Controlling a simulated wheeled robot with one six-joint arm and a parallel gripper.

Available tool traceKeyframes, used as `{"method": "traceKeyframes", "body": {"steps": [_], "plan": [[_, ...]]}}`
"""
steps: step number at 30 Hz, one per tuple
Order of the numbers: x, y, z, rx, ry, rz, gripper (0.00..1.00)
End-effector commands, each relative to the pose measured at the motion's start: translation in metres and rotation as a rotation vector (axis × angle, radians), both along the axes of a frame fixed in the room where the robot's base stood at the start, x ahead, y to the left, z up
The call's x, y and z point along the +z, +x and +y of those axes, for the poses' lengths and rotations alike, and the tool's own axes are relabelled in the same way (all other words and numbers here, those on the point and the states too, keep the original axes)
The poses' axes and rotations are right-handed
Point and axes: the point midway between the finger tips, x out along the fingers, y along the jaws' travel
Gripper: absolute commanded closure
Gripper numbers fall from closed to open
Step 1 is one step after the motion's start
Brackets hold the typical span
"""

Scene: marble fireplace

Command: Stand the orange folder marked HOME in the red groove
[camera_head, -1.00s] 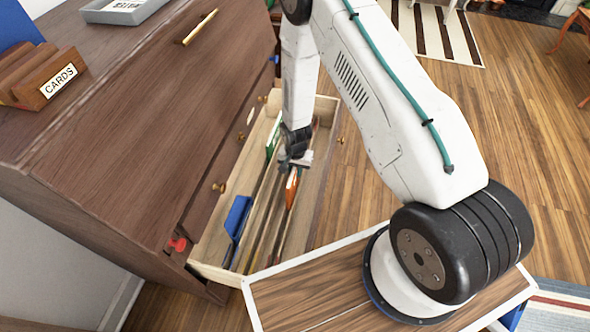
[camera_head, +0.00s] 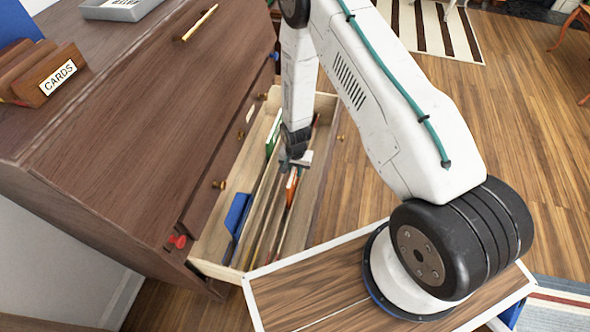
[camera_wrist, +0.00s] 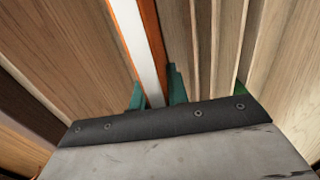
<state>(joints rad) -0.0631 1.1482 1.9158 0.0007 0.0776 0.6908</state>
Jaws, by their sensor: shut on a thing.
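My gripper (camera_head: 294,165) reaches down into the open drawer and is shut on the orange folder (camera_head: 291,186). The folder stands upright between the drawer's wooden dividers; a white label shows on it, but its lettering is too small to read. In the wrist view the folder's orange and white edge (camera_wrist: 145,45) runs between the two teal fingertips (camera_wrist: 158,98). The bottom of the folder and the groove under it are hidden. I cannot make out a red groove in either view.
A blue folder (camera_head: 238,213) stands at the drawer's near left, and a green folder (camera_head: 273,134) is farther back. The drawer (camera_head: 215,272) projects from a brown cabinet (camera_head: 120,130).

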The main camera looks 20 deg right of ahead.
Motion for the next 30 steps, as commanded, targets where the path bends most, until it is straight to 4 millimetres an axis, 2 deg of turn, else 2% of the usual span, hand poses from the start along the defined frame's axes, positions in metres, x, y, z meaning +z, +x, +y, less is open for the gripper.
{"method": "traceKeyframes", "body": {"steps": [30], "plan": [[-0.031,0.000,0.000,0.000,0.000,0.000,1.00]]}}
